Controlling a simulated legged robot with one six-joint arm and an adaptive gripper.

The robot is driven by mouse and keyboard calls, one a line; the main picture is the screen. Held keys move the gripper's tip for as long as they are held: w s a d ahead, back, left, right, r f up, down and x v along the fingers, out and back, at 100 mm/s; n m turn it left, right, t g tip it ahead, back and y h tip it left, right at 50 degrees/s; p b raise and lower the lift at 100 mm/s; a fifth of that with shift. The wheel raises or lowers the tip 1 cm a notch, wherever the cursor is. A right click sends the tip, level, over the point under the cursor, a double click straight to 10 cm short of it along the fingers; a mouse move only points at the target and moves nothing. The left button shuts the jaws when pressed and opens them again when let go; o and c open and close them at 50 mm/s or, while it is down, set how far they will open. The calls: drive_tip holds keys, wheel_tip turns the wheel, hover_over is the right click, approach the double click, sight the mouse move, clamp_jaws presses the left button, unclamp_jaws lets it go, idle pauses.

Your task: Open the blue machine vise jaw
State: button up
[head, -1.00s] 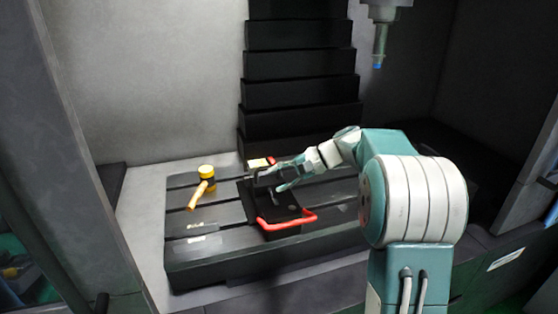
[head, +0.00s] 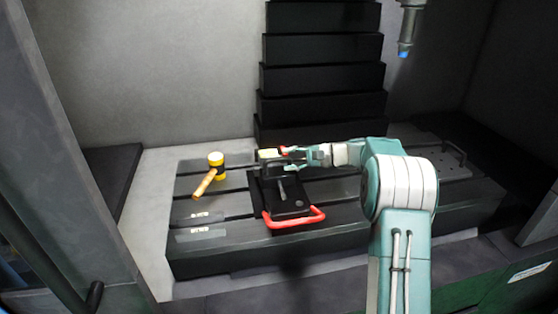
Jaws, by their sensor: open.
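The machine vise (head: 268,195) lies on the slotted table; its body looks black, not blue, with a red U-shaped handle (head: 295,221) at its front. A dark jaw block with a pale yellow top and a red edge (head: 270,154) stands at the back of the vise. My gripper (head: 287,159) is open at the right of this block, its fingers pointing left. The fingers overlap the block's right end in the picture; I cannot tell whether they touch it. The gap between the jaws is hard to make out.
A yellow mallet (head: 215,160) with a wooden handle lies left of the vise on the dark slotted table (head: 350,213). Stepped black covers (head: 322,78) rise behind. A spindle with a blue tip (head: 406,40) hangs at upper right. The table's front is clear.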

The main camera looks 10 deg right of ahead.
sight(284, 160)
drive_tip(key=shift+x, duration=1.1)
drive_tip(key=shift+w+a+f, duration=0.1)
drive_tip(key=shift+w+a, duration=0.05)
drive_tip(key=shift+a, duration=0.55)
drive_tip(key=shift+d, duration=0.15)
clamp_jaws()
